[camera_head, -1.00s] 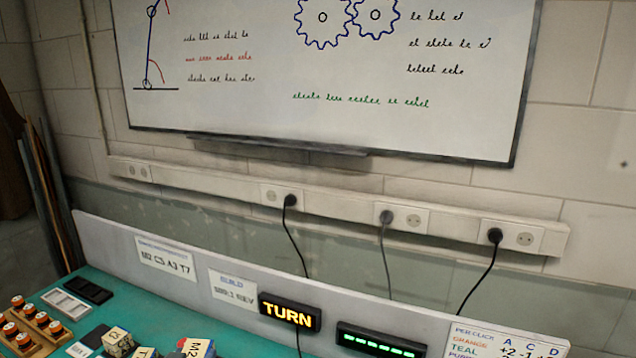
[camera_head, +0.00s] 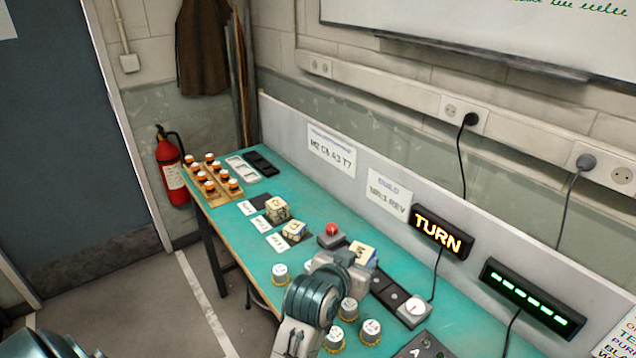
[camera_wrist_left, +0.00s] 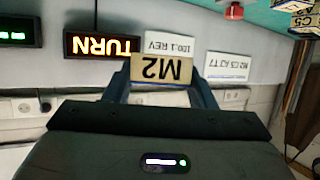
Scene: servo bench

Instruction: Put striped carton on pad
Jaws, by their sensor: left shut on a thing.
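My left gripper (camera_head: 348,262) is shut on a carton marked M2 (camera_head: 363,252), near the middle of the bench. In the left wrist view the fingers (camera_wrist_left: 160,82) are on either side of the M2 carton (camera_wrist_left: 161,69), whose tan face looks upside down. A bare dark pad (camera_head: 260,201) lies beside a white card at the back left of the bench. Two lettered cartons, one (camera_head: 276,210) and another (camera_head: 294,230), stand beside the other cards. My right gripper is not in view.
A red button box (camera_head: 331,235) stands between the cartons and the gripper. White-topped knobs (camera_head: 281,273) stand near the front. A rack of orange-capped pieces (camera_head: 215,183) and two trays (camera_head: 261,163) are at the far left. A lit TURN sign (camera_head: 441,231) stands behind.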

